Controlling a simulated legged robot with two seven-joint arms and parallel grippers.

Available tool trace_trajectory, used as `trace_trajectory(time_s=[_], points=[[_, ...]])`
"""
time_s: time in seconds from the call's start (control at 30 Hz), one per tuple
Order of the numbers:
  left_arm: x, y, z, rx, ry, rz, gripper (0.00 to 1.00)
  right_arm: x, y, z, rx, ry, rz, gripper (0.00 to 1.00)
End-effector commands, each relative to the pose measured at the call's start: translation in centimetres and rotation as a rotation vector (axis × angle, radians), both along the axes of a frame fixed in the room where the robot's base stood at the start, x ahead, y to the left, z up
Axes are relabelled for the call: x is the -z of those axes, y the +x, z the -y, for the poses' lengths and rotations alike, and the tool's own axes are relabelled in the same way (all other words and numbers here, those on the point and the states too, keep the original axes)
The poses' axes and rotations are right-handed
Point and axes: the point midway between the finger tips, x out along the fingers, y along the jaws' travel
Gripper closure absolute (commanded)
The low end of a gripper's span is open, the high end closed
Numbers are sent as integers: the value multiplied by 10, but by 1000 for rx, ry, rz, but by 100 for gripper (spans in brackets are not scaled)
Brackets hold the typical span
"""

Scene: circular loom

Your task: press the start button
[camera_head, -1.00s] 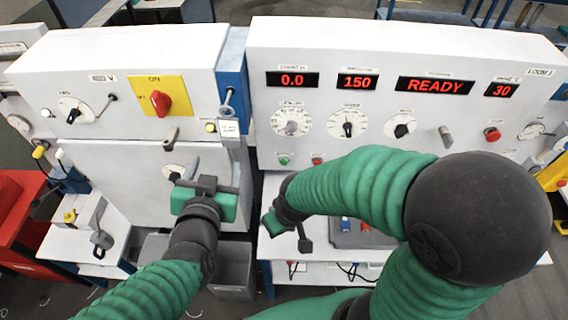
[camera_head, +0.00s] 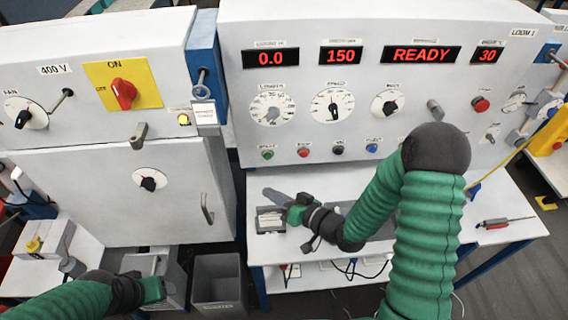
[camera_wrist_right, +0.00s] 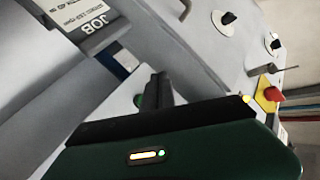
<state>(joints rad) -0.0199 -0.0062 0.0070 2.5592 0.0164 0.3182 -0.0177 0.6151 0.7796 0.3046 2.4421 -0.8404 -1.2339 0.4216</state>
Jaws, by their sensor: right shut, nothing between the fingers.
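The green button (camera_head: 267,154) is at the left end of the button row on the loom's white control panel (camera_head: 330,120); its small label is hard to read. It also shows in the right wrist view (camera_wrist_right: 138,100), partly hidden beside the finger. My right gripper (camera_head: 268,192) is shut and empty, below the green button and apart from it in the head view. In the right wrist view its dark fingers (camera_wrist_right: 160,88) are together. My left gripper (camera_head: 158,288) is low at the left, by the grey bins; its fingers are not clear. The displays (camera_head: 422,54) read 0.0, 150, READY and 30.
A red button (camera_head: 303,152), a dark one (camera_head: 338,149) and a blue one (camera_head: 372,148) continue the row. A red stop knob (camera_head: 480,104) is at the right. The white cabinet (camera_head: 130,190) with a red switch (camera_head: 124,94) stands left. A JOB card (camera_wrist_right: 90,28) shows in the wrist view.

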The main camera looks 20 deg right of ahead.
Motion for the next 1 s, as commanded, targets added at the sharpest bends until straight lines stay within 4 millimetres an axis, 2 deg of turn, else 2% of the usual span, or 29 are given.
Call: trace_trajectory(time_s=[0.13,0.53,1.0], points=[[8,-10,-10,-33,6,-40,32,-6,0,-2,-1,67,42,100],[7,-10,-9,-31,5,-39,32,-7,6,0,-2,63,45,100],[9,-9,-9,-30,5,-39,32,-6,68,17,-1,61,45,100]])
